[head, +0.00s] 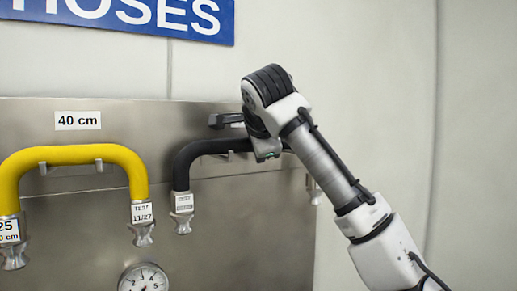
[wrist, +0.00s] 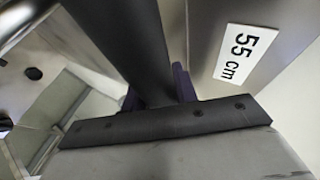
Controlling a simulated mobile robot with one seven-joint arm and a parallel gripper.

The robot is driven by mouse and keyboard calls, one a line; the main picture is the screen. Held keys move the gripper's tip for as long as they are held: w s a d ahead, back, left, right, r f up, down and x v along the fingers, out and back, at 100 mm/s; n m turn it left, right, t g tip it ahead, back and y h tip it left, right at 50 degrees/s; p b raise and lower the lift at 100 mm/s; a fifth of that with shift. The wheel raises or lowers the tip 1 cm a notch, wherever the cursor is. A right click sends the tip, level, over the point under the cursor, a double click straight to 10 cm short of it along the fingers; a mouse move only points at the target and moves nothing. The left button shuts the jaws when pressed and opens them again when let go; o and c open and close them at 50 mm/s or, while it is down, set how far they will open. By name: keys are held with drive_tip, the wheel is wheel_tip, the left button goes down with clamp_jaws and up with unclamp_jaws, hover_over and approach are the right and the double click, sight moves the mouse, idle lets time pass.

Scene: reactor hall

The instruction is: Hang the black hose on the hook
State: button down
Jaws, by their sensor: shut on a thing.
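The black hose (head: 208,147) is bent in an arch in front of the steel panel. Its left metal end fitting (head: 184,222) carries a small tag and hangs down; its right fitting (head: 313,190) shows partly behind my arm. My gripper (head: 266,154) is shut on the hose at the upper right of the arch. In the wrist view the dark hose (wrist: 120,45) runs between the purple fingers of my gripper (wrist: 160,88). The hook for this hose cannot be clearly made out; hose and arm cover that area. I cannot tell whether the hose touches it.
A yellow hose (head: 75,154) hangs on pegs at the left, under a 40 cm label (head: 78,120). A gauge (head: 145,278) sits low on the panel (head: 240,240). A 55 cm label (wrist: 245,53) shows in the wrist view. Bare wall (head: 380,60) lies right.

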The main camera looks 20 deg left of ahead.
drive_tip(key=c, duration=1)
unclamp_jaws()
drive_tip(key=w+a+r+v, duration=0.1)
drive_tip(key=r+v, duration=0.2)
drive_tip(key=v, duration=1.3)
drive_tip(key=s+d+b, duration=0.1)
drive_tip(key=s+d, duration=0.3)
drive_tip(key=d, duration=0.1)
drive_tip(key=s+d+b, duration=0.1)
drive_tip(key=s+d, duration=0.2)
drive_tip(key=shift+d+f+b, duration=0.15)
drive_tip(key=shift+f+b, duration=0.15)
